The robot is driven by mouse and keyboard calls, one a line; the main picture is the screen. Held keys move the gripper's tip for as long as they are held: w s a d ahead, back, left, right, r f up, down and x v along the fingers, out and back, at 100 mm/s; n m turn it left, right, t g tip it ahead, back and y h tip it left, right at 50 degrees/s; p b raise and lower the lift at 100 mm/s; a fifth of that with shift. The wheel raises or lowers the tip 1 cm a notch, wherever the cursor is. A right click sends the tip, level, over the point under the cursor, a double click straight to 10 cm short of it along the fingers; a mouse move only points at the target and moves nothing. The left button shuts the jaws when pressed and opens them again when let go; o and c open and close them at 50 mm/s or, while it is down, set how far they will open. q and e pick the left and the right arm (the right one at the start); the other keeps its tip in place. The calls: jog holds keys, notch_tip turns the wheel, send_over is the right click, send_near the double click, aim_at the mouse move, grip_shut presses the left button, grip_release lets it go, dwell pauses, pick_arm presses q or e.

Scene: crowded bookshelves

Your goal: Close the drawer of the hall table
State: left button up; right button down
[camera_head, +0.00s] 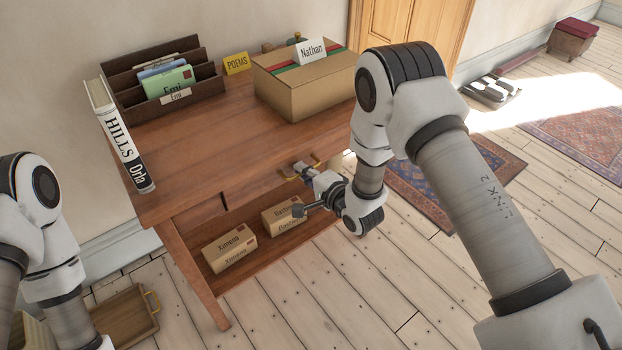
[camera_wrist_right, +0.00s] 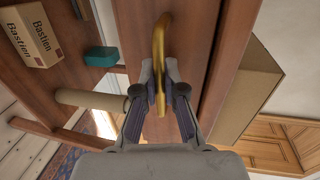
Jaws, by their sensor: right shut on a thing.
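The wooden hall table (camera_head: 205,150) stands against the wall. Its drawer front (camera_head: 240,195) lies under the tabletop's front edge, with a brass handle (camera_head: 316,161). In the right wrist view the drawer front (camera_wrist_right: 135,35) and the handle (camera_wrist_right: 159,35) are close up. My right gripper (camera_head: 304,170) is at the drawer, its fingers on either side of the handle and shut on it, as the right wrist view (camera_wrist_right: 165,80) shows. I cannot tell whether the drawer is flush, since the tabletop hides most of it. My left arm is at the left; its gripper is out of view.
On the tabletop are a letter rack (camera_head: 130,85), a HILLS book (camera_head: 118,135), a POEMS card (camera_head: 236,63) and a cardboard box (camera_head: 305,85). The lower shelf holds parcels (camera_head: 230,248).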

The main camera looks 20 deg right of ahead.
jog(key=shift+w+a+r, duration=0.1)
jog(key=shift+w+a, duration=0.1)
jog(key=shift+w, duration=0.35)
jog(key=c, duration=1.5)
grip_release()
jog(key=shift+o, duration=1.3)
jog(key=shift+w, duration=0.1)
jog(key=v, duration=1.2)
jog(key=shift+a, duration=0.1)
